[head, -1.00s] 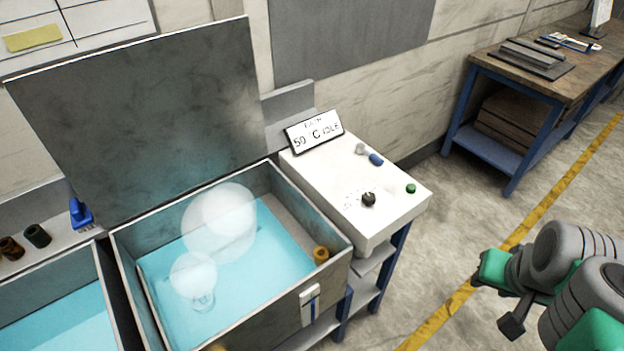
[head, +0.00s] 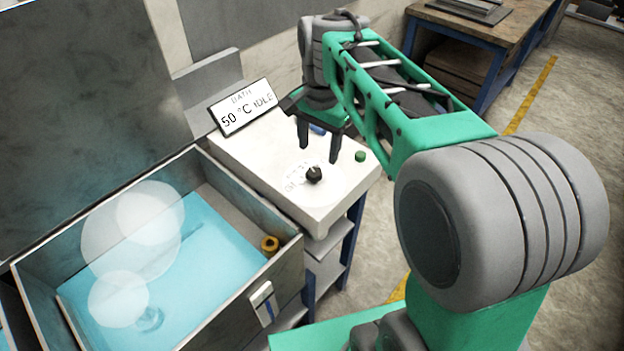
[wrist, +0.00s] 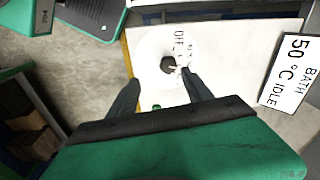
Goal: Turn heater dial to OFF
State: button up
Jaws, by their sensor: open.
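The heater dial is a small dark knob (head: 314,174) on the white top of the control box (head: 262,160), with printed marks around it. In the wrist view the dial (wrist: 168,64) shows on a pale disc, with "OFF" lettering beside it. My gripper (head: 319,156) is open and empty, its two dark fingers pointing down above the box top, close to the dial. In the wrist view my gripper (wrist: 158,84) has a finger either side, with the dial a little beyond the tips. I cannot tell the dial's exact setting.
A sign (head: 242,107) reading "BATH 50 °C IDLE" stands at the box's back. A green button (head: 361,156) and a partly hidden blue part (head: 317,128) are on the box. The open bath (head: 150,250) with blue liquid is at left. A workbench (head: 490,30) stands behind.

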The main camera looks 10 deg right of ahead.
aim_at(314, 172)
jog(key=w+f+m, duration=0.1)
jog(key=w+f+m+g+b, duration=0.1)
jog(key=w+f, duration=0.1)
jog(key=shift+w+a+f+m, duration=0.15)
jog(key=shift+f+m, duration=0.1)
jog(key=shift+m, duration=0.15)
notch_tip(314, 172, down, 7)
jog(key=shift+f+p, duration=0.1)
jog(key=shift+p, duration=0.3)
jog(key=shift+c, duration=0.3)
grip_shut()
